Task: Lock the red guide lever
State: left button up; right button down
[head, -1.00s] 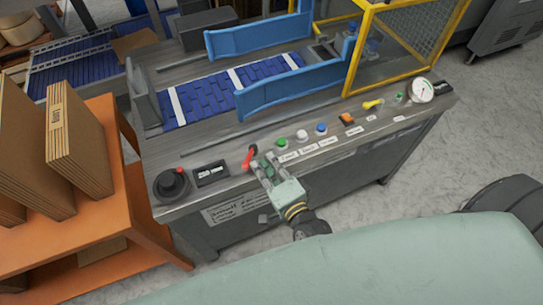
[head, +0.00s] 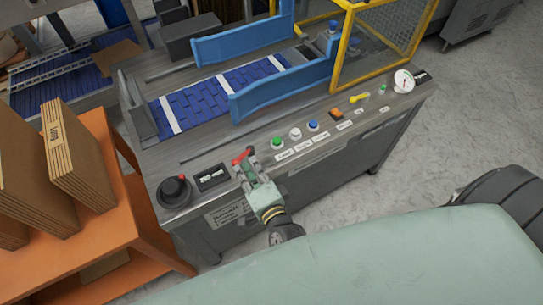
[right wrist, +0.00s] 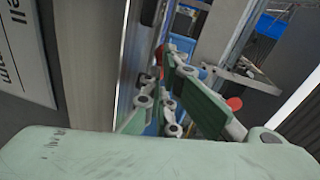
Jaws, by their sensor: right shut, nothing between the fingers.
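The red guide lever (head: 243,155) is on the front control strip of the case packer, between the small black display and the green button. My right gripper (head: 248,166) is at the lever, with its fingertips just in front of it and partly covering its lower side. Its fingers are shut with nothing between them. In the right wrist view the gripper (right wrist: 170,85) shows green finger pads, with red parts near the fingers; I cannot tell which of them belong to the lever. Touching or slightly apart is not clear. My left gripper is not in view.
A black knob (head: 174,190) and a display (head: 212,177) lie left of the lever. Green (head: 277,142), white (head: 295,133) and blue (head: 313,125) buttons lie to its right. Blue guide rails (head: 285,92) stand behind. An orange cart (head: 100,215) with cartons is at left.

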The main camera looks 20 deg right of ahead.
jog(key=shift+w+a, duration=0.25)
jog(key=shift+a, duration=0.1)
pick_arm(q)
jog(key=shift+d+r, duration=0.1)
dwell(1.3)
